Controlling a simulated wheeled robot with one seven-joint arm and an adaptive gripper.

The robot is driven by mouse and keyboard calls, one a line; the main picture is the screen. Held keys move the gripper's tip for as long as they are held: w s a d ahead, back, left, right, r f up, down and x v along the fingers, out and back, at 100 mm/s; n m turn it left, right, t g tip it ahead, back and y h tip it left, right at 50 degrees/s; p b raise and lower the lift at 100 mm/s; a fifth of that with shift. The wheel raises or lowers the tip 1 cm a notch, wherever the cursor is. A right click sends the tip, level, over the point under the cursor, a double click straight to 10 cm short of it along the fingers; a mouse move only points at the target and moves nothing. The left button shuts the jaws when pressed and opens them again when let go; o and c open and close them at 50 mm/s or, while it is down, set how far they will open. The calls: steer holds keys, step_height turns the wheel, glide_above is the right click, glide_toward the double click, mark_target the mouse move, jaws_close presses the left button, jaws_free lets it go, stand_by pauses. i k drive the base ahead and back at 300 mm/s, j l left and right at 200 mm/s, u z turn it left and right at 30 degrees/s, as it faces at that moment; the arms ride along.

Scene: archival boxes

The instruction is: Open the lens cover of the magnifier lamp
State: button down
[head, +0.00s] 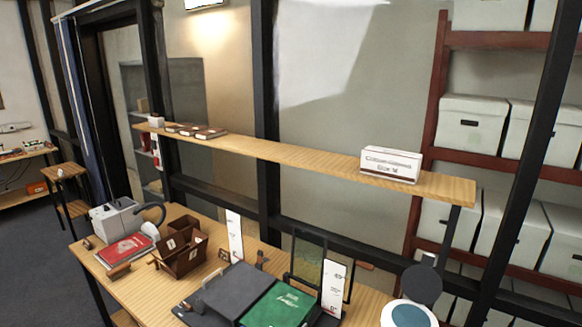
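What looks like the magnifier lamp (386,318) is at the bottom right, over the near right end of the desk. Its head is a white ring around a blue-grey round lens, cut off by the lower picture edge. A dark grey round disc (422,284), apparently the lens cover, stands up behind the ring, and the lens face shows uncovered. A small grey piece (428,259) sits at the top of the disc. The lamp's arm and base are hidden or out of view. My gripper is not in view.
The wooden desk (190,300) holds a green book (278,305), a dark grey box (238,289), a brown organiser (180,252), a red book (125,250) and upright white cards (333,288). A wooden shelf (300,160) with a white box (391,164) runs above. Archival boxes (472,124) stand behind.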

mark_target(421, 285)
steer(key=l+z, duration=0.5)
steer(key=i+l+z, duration=0.2)
steer(key=z, duration=0.15)
